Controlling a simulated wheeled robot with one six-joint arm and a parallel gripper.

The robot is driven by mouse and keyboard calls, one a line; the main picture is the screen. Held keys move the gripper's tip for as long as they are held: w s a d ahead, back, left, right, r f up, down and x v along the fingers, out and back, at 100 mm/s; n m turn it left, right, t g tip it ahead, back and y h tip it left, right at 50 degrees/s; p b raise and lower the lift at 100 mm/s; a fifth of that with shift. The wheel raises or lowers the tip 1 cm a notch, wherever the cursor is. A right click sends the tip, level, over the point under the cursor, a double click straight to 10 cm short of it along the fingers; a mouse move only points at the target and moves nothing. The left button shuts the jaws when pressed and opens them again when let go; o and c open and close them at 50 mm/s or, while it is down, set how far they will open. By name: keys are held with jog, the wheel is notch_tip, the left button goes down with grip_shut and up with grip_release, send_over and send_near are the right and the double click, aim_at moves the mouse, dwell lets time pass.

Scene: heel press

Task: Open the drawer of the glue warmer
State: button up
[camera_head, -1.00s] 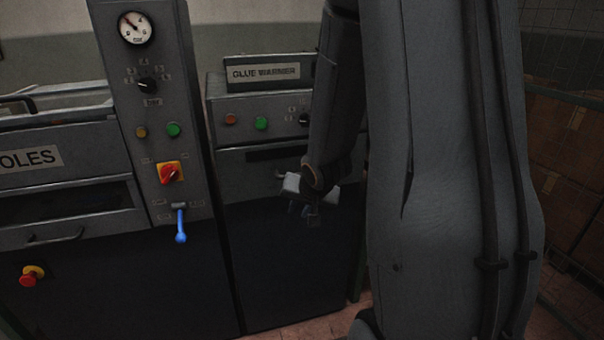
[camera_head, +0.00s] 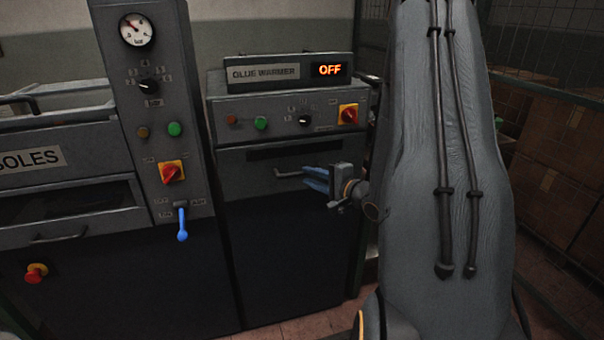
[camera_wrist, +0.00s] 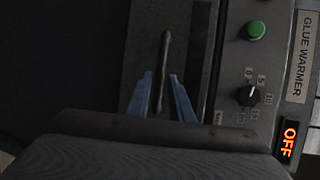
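The glue warmer (camera_head: 225,105) stands in the middle of the head view, with its display (camera_head: 330,69) reading OFF. Its drawer front (camera_head: 255,180) looks shut, with a bar handle (camera_head: 287,174) below a dark slot. My gripper (camera_head: 304,179) is in front of the drawer at the right part of the handle, its blue fingers pointing left. In the wrist view the handle (camera_wrist: 164,75) runs up the picture, its lower end between the two finger tips (camera_wrist: 160,76). The fingers are apart, with gaps to the handle. Whether the tips reach its depth I cannot tell.
The glue warmer's panel has an orange button, a green button (camera_head: 261,123), a black dial and a red-yellow switch (camera_head: 348,114). To the left stands a press column with a gauge and blue lever (camera_head: 181,224). Boxes (camera_head: 555,150) are behind mesh at right.

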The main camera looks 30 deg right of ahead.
aim_at(303, 174)
jog(key=shift+x, duration=2.25)
grip_shut()
